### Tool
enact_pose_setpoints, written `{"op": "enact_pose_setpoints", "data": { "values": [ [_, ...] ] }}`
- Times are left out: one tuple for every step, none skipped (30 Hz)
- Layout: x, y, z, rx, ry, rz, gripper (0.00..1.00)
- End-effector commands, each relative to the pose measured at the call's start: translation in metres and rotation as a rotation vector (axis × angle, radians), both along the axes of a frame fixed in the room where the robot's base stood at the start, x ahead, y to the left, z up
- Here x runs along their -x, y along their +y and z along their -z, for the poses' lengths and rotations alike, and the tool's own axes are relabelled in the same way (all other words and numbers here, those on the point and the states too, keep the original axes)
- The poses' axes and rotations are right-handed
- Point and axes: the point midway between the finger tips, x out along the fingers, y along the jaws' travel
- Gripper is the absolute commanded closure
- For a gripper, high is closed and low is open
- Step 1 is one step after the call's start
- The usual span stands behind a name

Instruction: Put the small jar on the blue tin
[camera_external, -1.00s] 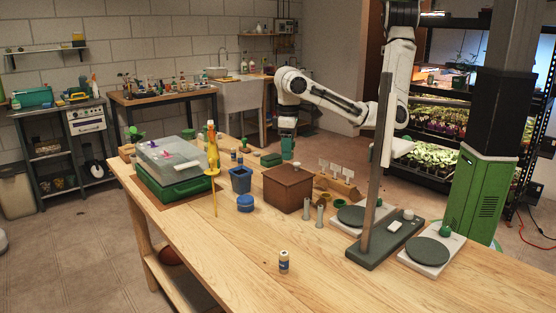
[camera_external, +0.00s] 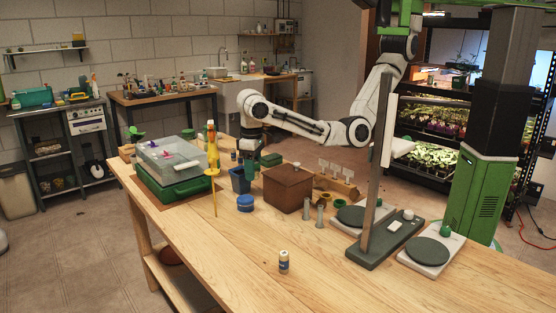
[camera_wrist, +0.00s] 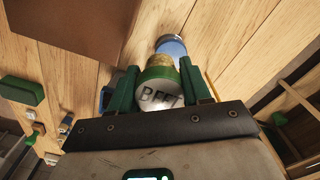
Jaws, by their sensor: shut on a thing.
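The small jar (camera_wrist: 160,94) has a pale lid with dark letters starting "BEE" and a green side. In the wrist view it sits between the two green fingers of my gripper (camera_wrist: 159,82), which is shut on it. The blue tin (camera_wrist: 172,42) lies beyond the jar in that view, partly hidden by it. In the external view the round blue tin (camera_external: 245,203) stands on the wooden table. My gripper (camera_external: 250,171) is above and behind it there, pointing down near the blue bin. I cannot make out the jar in the external view.
A green case with a clear lid (camera_external: 172,157) is farther left. A small bottle (camera_external: 284,262) stands on clear tabletop in front.

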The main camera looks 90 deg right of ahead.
Motion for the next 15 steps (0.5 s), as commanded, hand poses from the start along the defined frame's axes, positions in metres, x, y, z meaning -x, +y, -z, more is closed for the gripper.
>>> {"op": "enact_pose_setpoints", "data": {
  "values": [
    [-0.006, 0.002, 0.007, 0.001, 0.005, 0.001, 0.85],
    [-0.010, 0.003, 0.011, 0.001, 0.005, 0.000, 0.85],
    [-0.013, 0.004, 0.017, 0.001, 0.005, 0.000, 0.85],
    [-0.016, 0.005, 0.019, 0.000, 0.005, 0.000, 0.85],
    [-0.018, 0.006, 0.021, 0.000, 0.004, 0.000, 0.85],
    [-0.021, 0.007, 0.024, 0.000, 0.004, 0.000, 0.85],
    [-0.022, 0.007, 0.026, 0.000, 0.003, 0.000, 0.85],
    [-0.023, 0.007, 0.027, 0.000, 0.002, 0.000, 0.85],
    [-0.024, 0.008, 0.029, 0.000, 0.002, 0.000, 0.85],
    [-0.025, 0.008, 0.030, -0.001, 0.003, -0.001, 0.85],
    [-0.025, 0.008, 0.031, -0.001, 0.003, -0.001, 0.85],
    [-0.027, 0.009, 0.034, 0.000, 0.003, -0.001, 0.85],
    [-0.029, 0.009, 0.036, 0.000, 0.004, -0.001, 0.85],
    [-0.028, 0.009, 0.039, 0.001, 0.005, -0.002, 0.85],
    [-0.027, 0.009, 0.046, 0.002, 0.005, -0.002, 0.85]
  ]
}}
